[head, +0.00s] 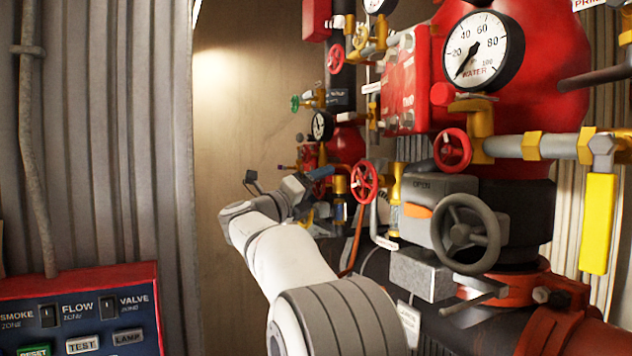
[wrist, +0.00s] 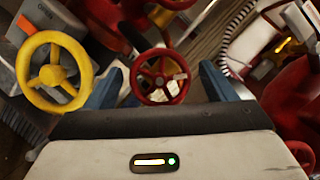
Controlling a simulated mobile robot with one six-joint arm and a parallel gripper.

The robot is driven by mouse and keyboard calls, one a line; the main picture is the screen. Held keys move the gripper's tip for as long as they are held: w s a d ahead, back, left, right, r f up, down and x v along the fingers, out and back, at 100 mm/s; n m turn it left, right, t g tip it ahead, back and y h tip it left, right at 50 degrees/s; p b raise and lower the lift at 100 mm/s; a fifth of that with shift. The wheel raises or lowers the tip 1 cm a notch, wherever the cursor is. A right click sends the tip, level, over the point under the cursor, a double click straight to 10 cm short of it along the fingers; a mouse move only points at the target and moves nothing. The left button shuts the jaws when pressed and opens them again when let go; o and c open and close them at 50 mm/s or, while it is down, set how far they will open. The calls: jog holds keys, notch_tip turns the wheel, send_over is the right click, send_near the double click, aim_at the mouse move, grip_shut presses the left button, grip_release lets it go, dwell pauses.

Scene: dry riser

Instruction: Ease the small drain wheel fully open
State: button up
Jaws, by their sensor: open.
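A small red spoked wheel (wrist: 162,77) shows between the two blue fingers of my gripper (wrist: 160,70) in the wrist view. The fingers are apart, one on each side of it. I cannot tell whether they touch it or how deep it lies. No label names it as the drain wheel. In the head view my gripper (head: 318,174) is far off and partly hidden by my wrist. A red wheel (head: 365,181) shows to its right there; I cannot tell if it is the same one.
A yellow wheel (wrist: 54,73) stands left of the fingers. In the head view, a large grey handwheel (head: 466,233) on a grey box, another red wheel (head: 452,149) and a water gauge (head: 483,48) crowd the right. A control panel (head: 80,315) stands lower left.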

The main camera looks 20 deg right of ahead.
jog(key=shift+w+d, duration=0.1)
jog(key=shift+d, duration=0.25)
jog(key=shift+c, duration=0.6)
